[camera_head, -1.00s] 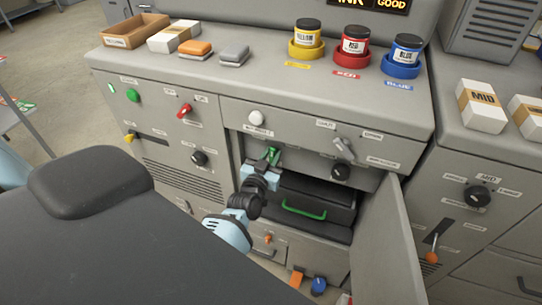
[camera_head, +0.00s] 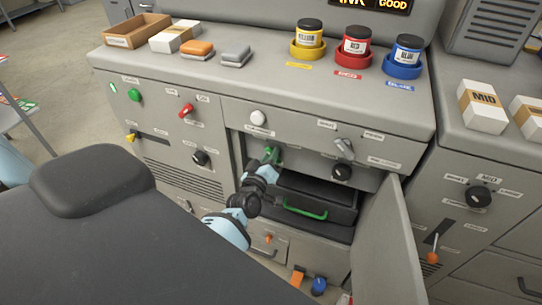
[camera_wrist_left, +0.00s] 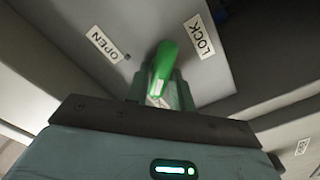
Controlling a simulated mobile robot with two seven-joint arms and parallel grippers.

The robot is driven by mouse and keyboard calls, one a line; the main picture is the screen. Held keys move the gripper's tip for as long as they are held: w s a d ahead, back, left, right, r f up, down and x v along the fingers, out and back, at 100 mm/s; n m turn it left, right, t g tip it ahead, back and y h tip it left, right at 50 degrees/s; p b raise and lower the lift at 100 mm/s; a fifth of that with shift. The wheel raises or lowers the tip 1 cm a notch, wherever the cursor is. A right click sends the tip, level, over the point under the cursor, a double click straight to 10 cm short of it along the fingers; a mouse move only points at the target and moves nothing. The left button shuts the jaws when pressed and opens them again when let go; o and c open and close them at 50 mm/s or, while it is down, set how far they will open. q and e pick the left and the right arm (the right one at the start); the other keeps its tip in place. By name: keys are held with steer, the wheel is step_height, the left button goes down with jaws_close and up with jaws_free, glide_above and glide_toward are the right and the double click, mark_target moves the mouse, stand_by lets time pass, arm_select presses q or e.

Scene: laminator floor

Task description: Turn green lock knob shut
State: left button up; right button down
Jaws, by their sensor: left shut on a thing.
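The green lock knob (camera_head: 272,152) sits on the machine's front, at the left of the open compartment. It also shows in the left wrist view (camera_wrist_left: 164,65), between an OPEN label (camera_wrist_left: 103,44) on the left and a LOCK label (camera_wrist_left: 199,37) on the right. Its handle points up, leaning slightly toward LOCK. My left gripper (camera_head: 268,162) is shut on the knob; the fingers (camera_wrist_left: 160,92) stand on both sides of it. The knob's lower part is hidden by the fingers. My right gripper is not in view.
A dark drawer with a green handle (camera_head: 305,212) sits in the open compartment below. An open door panel (camera_head: 388,245) stands to the right. A black knob (camera_head: 341,172) and a grey lever (camera_head: 344,147) are right of my gripper. Ink jars stand on top.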

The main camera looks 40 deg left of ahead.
arm_select(q)
steer(key=shift+n, duration=0.3)
stand_by(0.4)
steer(key=o, duration=1)
steer(key=shift+s, duration=0.1)
steer(key=v, duration=0.7)
steer(key=shift+s+d, duration=0.1)
steer(key=shift+s, duration=0.15)
